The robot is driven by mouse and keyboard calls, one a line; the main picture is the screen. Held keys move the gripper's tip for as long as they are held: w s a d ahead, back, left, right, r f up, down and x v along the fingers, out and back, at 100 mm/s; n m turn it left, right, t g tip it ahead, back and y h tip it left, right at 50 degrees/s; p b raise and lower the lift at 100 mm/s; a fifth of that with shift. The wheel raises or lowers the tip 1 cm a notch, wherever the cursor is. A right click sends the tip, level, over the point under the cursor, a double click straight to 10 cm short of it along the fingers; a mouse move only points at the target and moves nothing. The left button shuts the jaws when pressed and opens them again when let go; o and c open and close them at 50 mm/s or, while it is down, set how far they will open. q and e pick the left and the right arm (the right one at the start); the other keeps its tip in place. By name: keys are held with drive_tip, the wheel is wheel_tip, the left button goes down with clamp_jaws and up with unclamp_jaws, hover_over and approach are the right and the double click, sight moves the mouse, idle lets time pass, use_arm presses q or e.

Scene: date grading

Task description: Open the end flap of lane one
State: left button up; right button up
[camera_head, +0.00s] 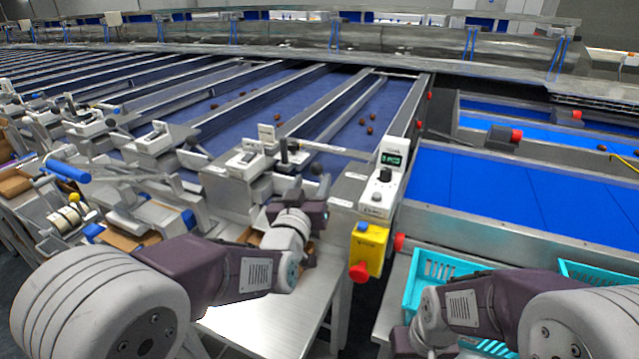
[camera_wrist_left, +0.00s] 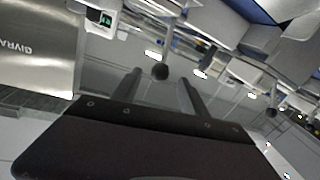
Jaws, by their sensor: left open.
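My left gripper (camera_head: 301,188) is over the front end of the lane nearest the control box in the head view. Its two fingers are apart and empty in the left wrist view (camera_wrist_left: 160,80). A dark ball knob (camera_wrist_left: 160,72) shows between the fingertips there; I cannot tell whether either finger touches it. In the head view a dark knob (camera_head: 317,169) stands close to the gripper at the lane end. The flap itself is not clearly visible, partly hidden by my left arm. My right gripper is out of view; only right arm links show at the lower right.
A white control box (camera_head: 385,185) with a green display stands right of the lane end. Below it is a yellow box (camera_head: 370,247) with a red button. A teal crate (camera_head: 440,262) is lower right. Several dates lie on the blue belts (camera_head: 345,128) beyond.

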use_arm(q)
drive_tip(key=shift+w+r, duration=0.1)
drive_tip(key=shift+r, duration=0.05)
drive_tip(key=p+x, duration=0.1)
drive_tip(key=x, duration=0.8)
drive_tip(key=shift+p, duration=0.35)
drive_tip(key=shift+a, duration=0.1)
drive_tip(key=shift+c, duration=0.3)
clamp_jaws()
idle(0.4)
